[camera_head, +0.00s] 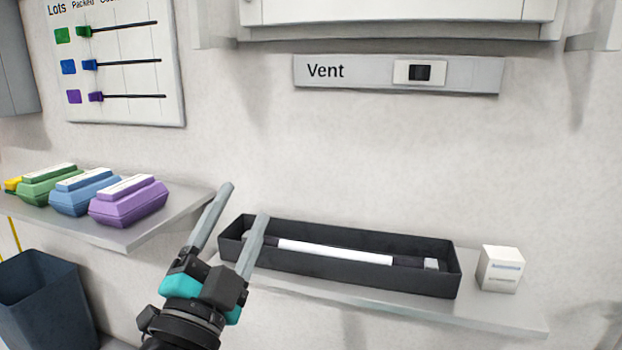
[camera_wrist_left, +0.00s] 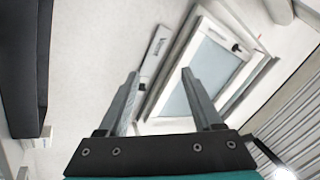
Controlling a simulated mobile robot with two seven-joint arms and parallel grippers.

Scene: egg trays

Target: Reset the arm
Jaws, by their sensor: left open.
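My left gripper (camera_head: 243,212) is raised in front of the wall shelf in the head view, fingers pointing up, open with nothing between them. In the left wrist view its two fingers (camera_wrist_left: 160,82) stand apart and empty, with the wall and the window-like framed panel (camera_wrist_left: 205,75) beyond. In the head view the gripper overlaps the left end of a long black tray (camera_head: 360,272). The tray holds a rod with a white middle (camera_head: 335,252) and dark ends. I cannot tell from this view whether the gripper touches the tray. My right gripper is not in view.
Green (camera_head: 48,188), blue (camera_head: 80,195) and purple (camera_head: 128,205) egg cartons sit on the left shelf (camera_head: 150,235). A small white box (camera_head: 500,270) stands right of the tray. A dark bin (camera_head: 45,305) is lower left. A Vent switch panel (camera_head: 460,74) and a Lots board (camera_head: 140,60) are on the wall.

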